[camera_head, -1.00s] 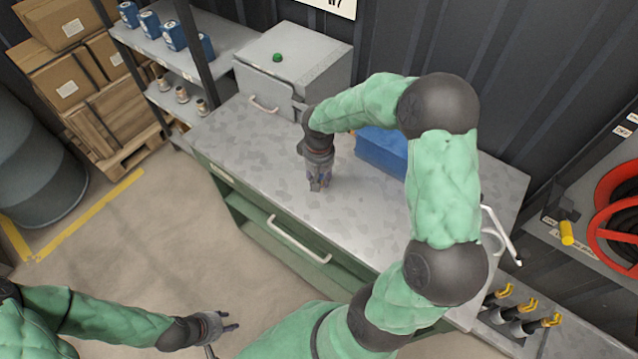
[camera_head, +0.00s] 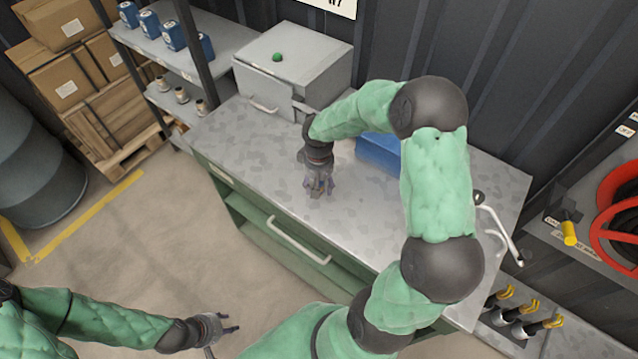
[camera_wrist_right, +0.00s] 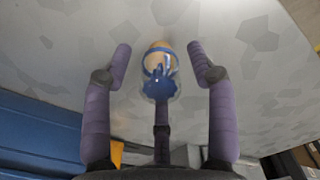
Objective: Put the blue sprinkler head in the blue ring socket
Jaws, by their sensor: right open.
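The blue sprinkler head (camera_wrist_right: 159,72), a small brass-coloured body with a blue toothed plate, shows in the right wrist view between my right gripper's fingers. My right gripper (camera_wrist_right: 160,62) is open, with a gap between each finger and the head. In the head view my right gripper (camera_head: 318,188) is low over the workbench top, and the sprinkler head cannot be made out there. My left gripper (camera_head: 219,338) is open and empty over the floor, in front of the bench. I cannot make out the blue ring socket in either view.
The workbench (camera_head: 260,165) carries a grey metal box (camera_head: 290,75) and a blue box (camera_head: 380,151), partly behind my right arm. Shelves with blue boxes (camera_head: 173,37) and small fittings (camera_head: 182,95) stand left. A red hose reel (camera_head: 612,215) is at right.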

